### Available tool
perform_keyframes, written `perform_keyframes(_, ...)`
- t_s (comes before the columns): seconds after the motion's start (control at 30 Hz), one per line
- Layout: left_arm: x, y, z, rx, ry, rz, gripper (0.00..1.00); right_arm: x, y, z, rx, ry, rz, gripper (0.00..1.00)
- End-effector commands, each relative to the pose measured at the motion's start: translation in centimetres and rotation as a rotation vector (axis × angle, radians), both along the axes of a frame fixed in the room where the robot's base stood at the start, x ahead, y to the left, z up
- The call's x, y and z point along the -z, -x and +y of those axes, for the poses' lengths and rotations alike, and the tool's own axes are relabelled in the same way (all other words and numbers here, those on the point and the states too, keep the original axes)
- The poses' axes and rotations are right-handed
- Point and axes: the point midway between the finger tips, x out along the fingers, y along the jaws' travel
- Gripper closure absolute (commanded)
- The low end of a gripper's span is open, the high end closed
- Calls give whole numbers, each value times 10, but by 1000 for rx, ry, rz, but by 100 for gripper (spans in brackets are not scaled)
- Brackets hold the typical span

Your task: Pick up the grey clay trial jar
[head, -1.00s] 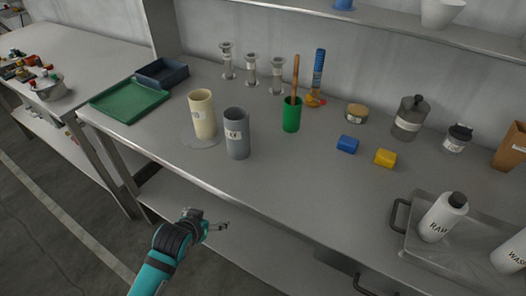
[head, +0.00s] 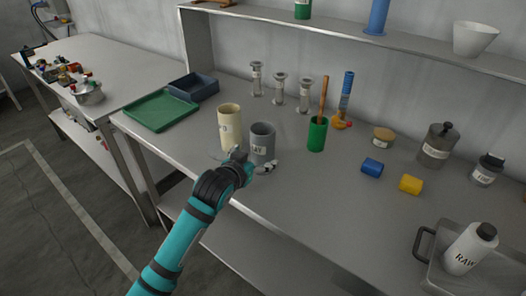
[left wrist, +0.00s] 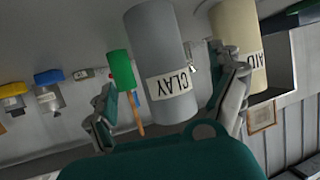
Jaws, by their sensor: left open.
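The grey clay trial jar (head: 262,132) stands upright on the bench near its front edge, with its white label facing me. My left gripper (head: 254,161) is open and empty in front of it, at the jar's lower part, and hides some of its base. In the left wrist view the jar (left wrist: 155,45) looms large, its label reading CLAY, between the two spread fingers (left wrist: 172,100). Whether either finger touches it I cannot tell. My right gripper is not in view.
A cream jar (head: 229,121) stands close left of the grey jar. A green cup (head: 317,135) with a wooden-handled tool stands to its right. A green tray (head: 160,111) and dark bin (head: 194,88) lie further left. Blue (head: 372,167) and yellow (head: 411,184) blocks lie right.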

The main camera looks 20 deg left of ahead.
Motion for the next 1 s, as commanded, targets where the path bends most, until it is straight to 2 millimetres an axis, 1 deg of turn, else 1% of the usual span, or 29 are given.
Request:
perform_keyframes(0.03, 3, -8, -1, 0, 0, 2, 7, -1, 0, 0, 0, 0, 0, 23)
perform_keyframes(0.1, 6, -15, -2, 0, 0, 1, 7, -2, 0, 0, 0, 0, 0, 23)
perform_keyframes(0.33, 13, -29, -2, 0, 0, 2, 7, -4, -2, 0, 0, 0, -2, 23)
perform_keyframes(0.6, 31, -62, -5, 1, 0, 1, 7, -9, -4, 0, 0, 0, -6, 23)
perform_keyframes(0.7, 34, -66, -6, 1, -1, 1, 7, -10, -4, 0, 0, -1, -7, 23)
perform_keyframes(0.9, 34, -67, -6, 1, -1, 1, 7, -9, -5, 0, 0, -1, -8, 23)
perform_keyframes(0.93, 34, -67, -6, 1, -1, 1, 10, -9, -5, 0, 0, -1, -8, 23)
perform_keyframes(1.0, 34, -67, -5, 1, -1, 1, 19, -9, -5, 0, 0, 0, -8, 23)
